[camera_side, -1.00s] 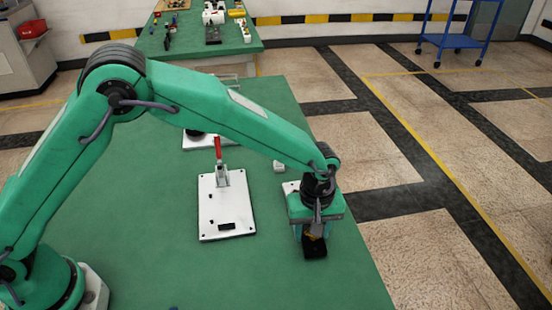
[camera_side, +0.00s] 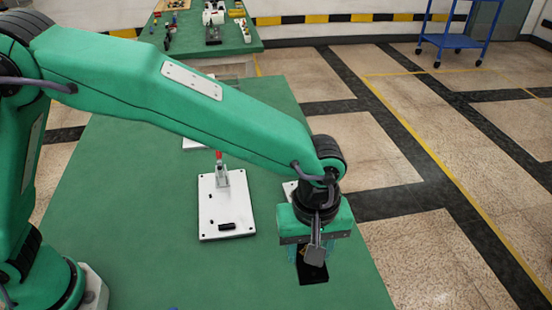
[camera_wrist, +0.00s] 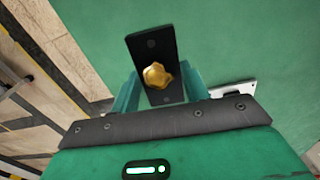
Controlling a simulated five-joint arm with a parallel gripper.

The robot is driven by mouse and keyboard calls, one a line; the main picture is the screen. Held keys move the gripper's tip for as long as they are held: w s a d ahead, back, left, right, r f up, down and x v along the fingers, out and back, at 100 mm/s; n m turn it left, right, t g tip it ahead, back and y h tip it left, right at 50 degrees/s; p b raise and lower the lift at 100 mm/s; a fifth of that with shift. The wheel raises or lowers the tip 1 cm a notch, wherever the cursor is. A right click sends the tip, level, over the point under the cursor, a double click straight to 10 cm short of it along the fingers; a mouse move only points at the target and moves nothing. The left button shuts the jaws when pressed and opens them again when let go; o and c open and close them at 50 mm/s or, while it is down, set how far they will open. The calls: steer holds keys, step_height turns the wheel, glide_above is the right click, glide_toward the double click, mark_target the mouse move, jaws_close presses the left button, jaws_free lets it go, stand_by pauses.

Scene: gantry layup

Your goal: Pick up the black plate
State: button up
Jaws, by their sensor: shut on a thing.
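The black plate (camera_side: 312,274) is a flat dark rectangle near the table's right edge in the side view. In the wrist view the black plate (camera_wrist: 150,45) has a small hole mark near its far end and a gold, lumpy piece (camera_wrist: 157,76) on its face. My gripper (camera_wrist: 160,88) has its two green fingers on either side of the plate and is shut on it. In the side view my gripper (camera_side: 312,258) points down over the plate and hides part of it. I cannot tell how far the plate is above the table.
A white fixture board (camera_side: 213,210) with a red-handled clamp (camera_side: 219,157) and small black pieces lies on the green table (camera_side: 160,250), left of my gripper. Another white board (camera_side: 289,187) shows partly behind my gripper. The table's front area is clear.

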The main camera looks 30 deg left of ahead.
steer(key=shift+s+d+r, duration=0.1)
steer(key=shift+s, duration=0.15)
stand_by(0.5)
steer(key=a+r, duration=0.1)
steer(key=a, duration=0.9)
glide_above(225, 208)
steer(key=shift+n, duration=0.4)
step_height(225, 208, down, 6)
steer(key=shift+f, duration=0.25)
steer(key=shift+f, duration=0.1)
steer(key=shift+f, duration=1.95)
steer(key=shift+f, duration=0.1)
